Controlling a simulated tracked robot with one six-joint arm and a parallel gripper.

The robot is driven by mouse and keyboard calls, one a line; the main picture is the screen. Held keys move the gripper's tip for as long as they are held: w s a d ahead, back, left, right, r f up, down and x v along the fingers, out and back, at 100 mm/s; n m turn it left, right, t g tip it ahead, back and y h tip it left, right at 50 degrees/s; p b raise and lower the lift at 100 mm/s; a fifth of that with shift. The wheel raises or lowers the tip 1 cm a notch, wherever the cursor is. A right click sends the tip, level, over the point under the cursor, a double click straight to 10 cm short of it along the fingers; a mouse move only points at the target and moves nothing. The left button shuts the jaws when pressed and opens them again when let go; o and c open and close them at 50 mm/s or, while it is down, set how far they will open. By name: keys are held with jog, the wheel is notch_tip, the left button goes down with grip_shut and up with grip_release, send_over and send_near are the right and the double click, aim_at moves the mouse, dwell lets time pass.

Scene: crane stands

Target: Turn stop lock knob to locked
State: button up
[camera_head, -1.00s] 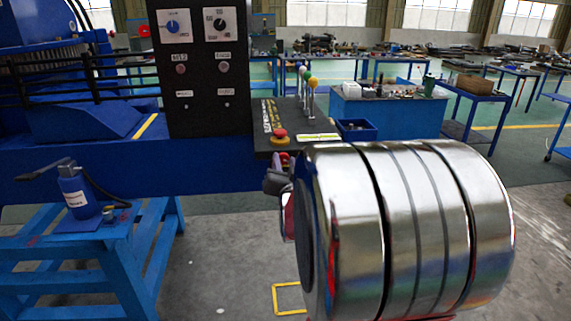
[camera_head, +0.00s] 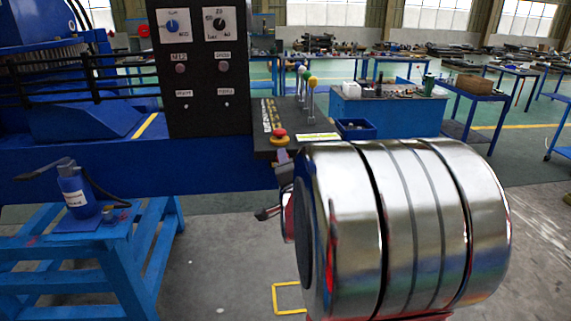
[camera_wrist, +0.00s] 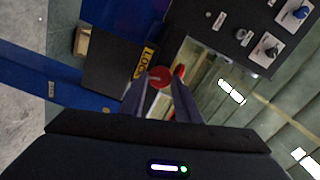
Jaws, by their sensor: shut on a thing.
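A red knob (camera_wrist: 160,77) shows in the wrist view, beside a yellow LOCK label (camera_wrist: 146,61) on a dark box. My gripper (camera_wrist: 160,88) has its two fingers closed around the knob's sides. The knob's pointing direction is hard to read. In the head view, my gripper (camera_head: 283,160) is at the front of the black control box (camera_head: 264,138), partly behind my large metal arm part. A finger hides the front knob there. A red mushroom button (camera_head: 279,134) on a yellow base stands on top of the box, just above the gripper.
Three ball-topped levers (camera_head: 311,88) rise from the box top. A black panel (camera_head: 205,80) with dials stands behind left. A blue stand (camera_head: 110,245) with a bottle-like pump (camera_head: 78,198) is at left. The floor (camera_head: 222,260) between is clear.

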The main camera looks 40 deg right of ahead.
jog(key=shift+s+d+f+m, duration=0.1)
jog(key=shift+m, duration=0.75)
jog(key=shift+s+d+f+m, duration=0.1)
jog(key=shift+m, duration=0.75)
jog(key=o, duration=1)
jog(key=shift+w+a, duration=0.1)
